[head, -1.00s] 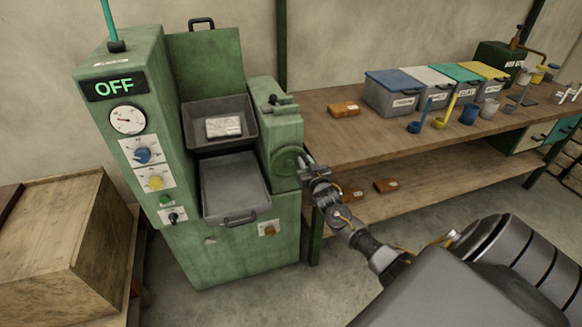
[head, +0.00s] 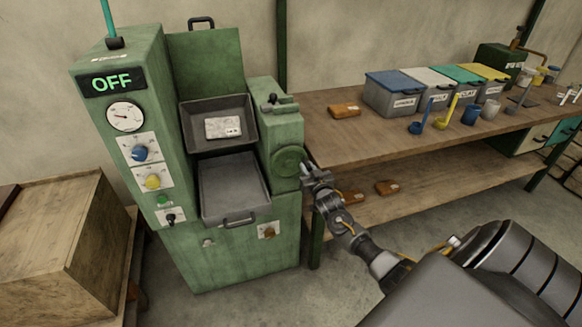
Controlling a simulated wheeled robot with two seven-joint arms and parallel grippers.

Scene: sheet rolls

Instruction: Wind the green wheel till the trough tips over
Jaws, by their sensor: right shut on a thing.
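The green wheel (head: 288,161) is on the right side of the green machine (head: 218,262), below a small lever. My right gripper (head: 308,168) is at the wheel's right edge, shut on what seems to be its handle; the fingers hide the grip itself. The upper grey trough (head: 183,122) is in the machine's open top, its inside facing me. A pale block (head: 222,127) with a printed face lies in it. Below it is a grey tray (head: 228,185) with a front handle, empty. The display (head: 112,84) reads OFF. My left gripper is out of view.
A wooden bench (head: 350,130) stands close to the right of the machine and my right gripper, with lidded bins (head: 390,96), scoops and cups on it. A wooden crate (head: 62,240) stands at the left. The floor in front of the machine is clear.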

